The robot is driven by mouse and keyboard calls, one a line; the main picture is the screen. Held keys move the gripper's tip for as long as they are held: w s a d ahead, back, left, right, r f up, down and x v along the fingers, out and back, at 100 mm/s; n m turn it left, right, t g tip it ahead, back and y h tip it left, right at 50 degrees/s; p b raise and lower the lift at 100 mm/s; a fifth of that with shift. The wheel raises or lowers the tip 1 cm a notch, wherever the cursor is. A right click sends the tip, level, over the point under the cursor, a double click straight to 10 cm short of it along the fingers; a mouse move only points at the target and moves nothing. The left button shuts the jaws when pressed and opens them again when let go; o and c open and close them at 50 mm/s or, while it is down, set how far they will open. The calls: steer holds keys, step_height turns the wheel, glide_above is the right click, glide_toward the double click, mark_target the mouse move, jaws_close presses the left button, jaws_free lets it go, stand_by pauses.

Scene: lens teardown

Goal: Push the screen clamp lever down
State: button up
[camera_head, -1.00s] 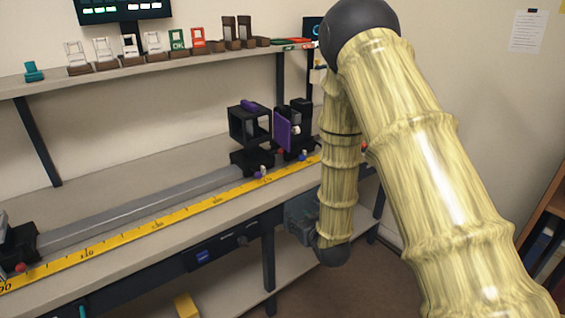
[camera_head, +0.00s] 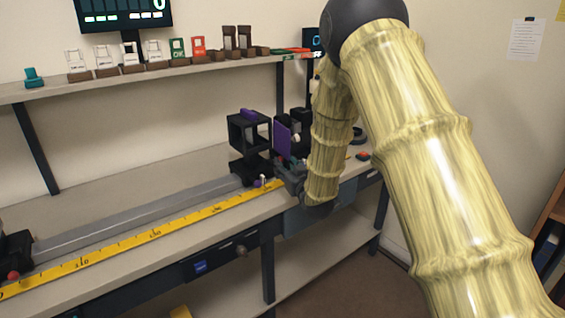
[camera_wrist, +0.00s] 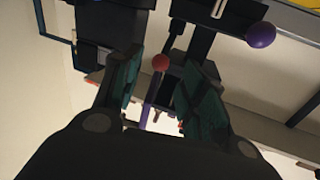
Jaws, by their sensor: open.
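The purple screen (camera_head: 282,139) stands upright in the head view, on a black mount on the rail. My gripper (camera_head: 287,172) is low at this mount, partly hidden behind my arm. In the wrist view, my open gripper (camera_wrist: 160,82) has a finger on each side of a red ball knob (camera_wrist: 160,62). The knob appears between the fingertips, and contact cannot be told. A larger purple ball (camera_wrist: 262,34) is off to the upper right. Which knob belongs to the screen clamp lever is unclear; the lever is not clearly visible in the head view.
A black open frame (camera_head: 248,132) stands just left of the screen. The grey rail (camera_head: 140,213) and yellow ruler (camera_head: 155,234) run along the bench. A shelf (camera_head: 130,76) with several small holders is above. The bench is clear behind the rail at left.

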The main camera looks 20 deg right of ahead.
mark_target(282, 161)
steer(key=shift+w+a, duration=0.15)
steer(key=shift+w, duration=1.45)
steer(key=shift+c, duration=0.4)
jaws_close()
